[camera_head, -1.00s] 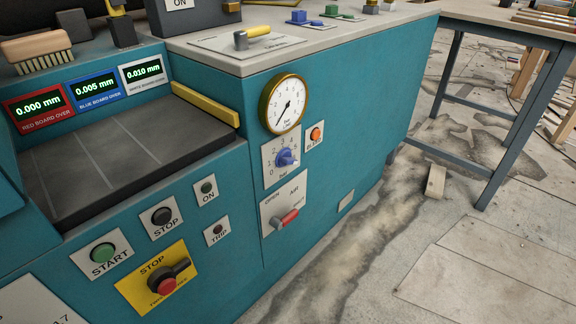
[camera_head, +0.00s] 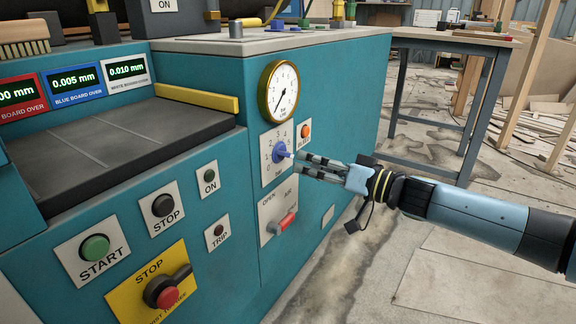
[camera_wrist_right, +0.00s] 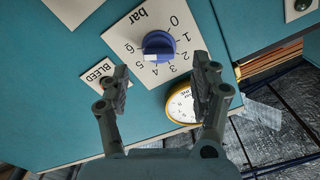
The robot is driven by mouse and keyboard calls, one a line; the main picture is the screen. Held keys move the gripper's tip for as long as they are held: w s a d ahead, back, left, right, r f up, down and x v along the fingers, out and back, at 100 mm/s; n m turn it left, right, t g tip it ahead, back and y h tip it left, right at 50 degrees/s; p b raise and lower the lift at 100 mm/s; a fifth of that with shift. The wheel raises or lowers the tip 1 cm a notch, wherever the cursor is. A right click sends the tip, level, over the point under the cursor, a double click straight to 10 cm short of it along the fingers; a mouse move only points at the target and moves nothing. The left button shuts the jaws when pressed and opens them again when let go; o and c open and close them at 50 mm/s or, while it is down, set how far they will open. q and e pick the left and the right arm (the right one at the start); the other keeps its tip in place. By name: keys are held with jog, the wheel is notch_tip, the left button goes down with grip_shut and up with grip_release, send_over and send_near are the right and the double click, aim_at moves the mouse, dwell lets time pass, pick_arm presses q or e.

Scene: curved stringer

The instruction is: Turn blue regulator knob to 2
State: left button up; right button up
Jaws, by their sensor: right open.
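The blue regulator knob (camera_head: 281,151) sits on a white "bar" scale plate (camera_head: 268,172) on the teal machine front. In the right wrist view the knob (camera_wrist_right: 158,42) appears upside down, ringed by numbers 0 to 6. A pale mark shows on its lower left, on the side of the 5; I cannot tell the exact setting. My right gripper (camera_head: 299,161) is open in front of the knob, just to its right in the head view. In the wrist view its fingers (camera_wrist_right: 160,75) are spread below the knob, apart from it. My left gripper is out of view.
A round pressure gauge (camera_head: 282,91) is above the knob. The orange BLEED button (camera_head: 305,131) is right of it, and the red AIR lever (camera_head: 286,222) is below. A yellow STOP plate (camera_head: 132,285) is lower left.

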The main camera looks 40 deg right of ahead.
aim_at(284, 154)
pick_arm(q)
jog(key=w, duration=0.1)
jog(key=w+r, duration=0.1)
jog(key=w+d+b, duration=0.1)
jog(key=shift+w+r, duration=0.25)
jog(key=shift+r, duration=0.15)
pick_arm(e)
jog(key=x, duration=0.6)
jog(key=c, duration=1.2)
jog(key=shift+o, duration=0.2)
